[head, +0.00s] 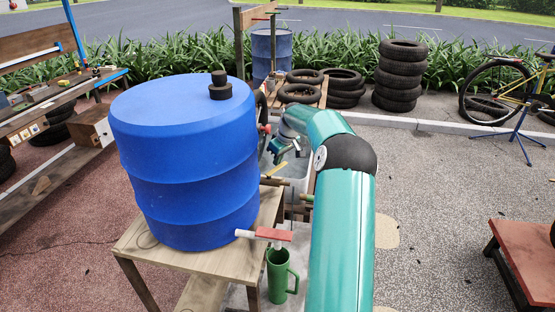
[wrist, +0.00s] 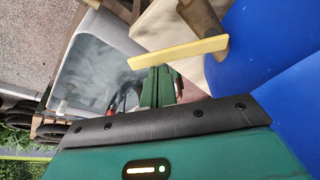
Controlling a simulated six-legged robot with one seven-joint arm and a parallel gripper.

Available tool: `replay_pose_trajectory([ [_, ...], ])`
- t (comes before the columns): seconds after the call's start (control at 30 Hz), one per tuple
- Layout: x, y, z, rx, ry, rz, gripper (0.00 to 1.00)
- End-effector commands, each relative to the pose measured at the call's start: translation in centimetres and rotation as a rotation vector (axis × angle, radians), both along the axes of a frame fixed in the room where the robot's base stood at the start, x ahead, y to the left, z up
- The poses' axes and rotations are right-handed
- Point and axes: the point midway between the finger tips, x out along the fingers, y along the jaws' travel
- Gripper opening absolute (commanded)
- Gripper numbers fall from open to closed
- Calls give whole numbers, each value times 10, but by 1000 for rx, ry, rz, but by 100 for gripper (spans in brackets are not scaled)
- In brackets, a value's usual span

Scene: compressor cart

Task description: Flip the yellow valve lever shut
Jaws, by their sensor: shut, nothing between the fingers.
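The yellow valve lever (wrist: 178,53) is a flat bar. In the wrist view it slants across the picture just beyond my fingertips, its right end by a brown pipe (wrist: 201,18) near the blue barrel. In the head view the lever (head: 277,169) is small, right of the barrel and above the brown pipe (head: 274,181). My gripper (wrist: 160,70) is shut and empty, with its green fingers close to the lever's middle. I cannot tell whether they touch it. In the head view my gripper (head: 277,157) is just above the lever, partly hidden by its own body.
The large blue barrel (head: 185,150) stands on a wooden table (head: 190,262) close left of my arm. A red-handled tap (head: 272,234) sticks out above a green mug (head: 281,275). A grey tub (wrist: 98,62) lies beyond my gripper. Tyres (head: 398,75) are stacked behind.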

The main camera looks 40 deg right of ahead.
Motion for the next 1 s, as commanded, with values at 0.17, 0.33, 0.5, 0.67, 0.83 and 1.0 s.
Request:
replay_pose_trajectory([
  [0.17, -1, 0, 0, 0, 0, -23, 0],
  [0.33, -3, -1, 0, 0, 1, -48, 0],
  [0.5, -5, -1, 1, -1, 0, -85, 0],
  [0.67, -11, -2, 0, -1, 1, -158, 0],
  [0.83, -19, -3, 1, -3, 1, -289, 0],
  [1.0, -30, -2, 0, -2, 1, -451, 0],
])
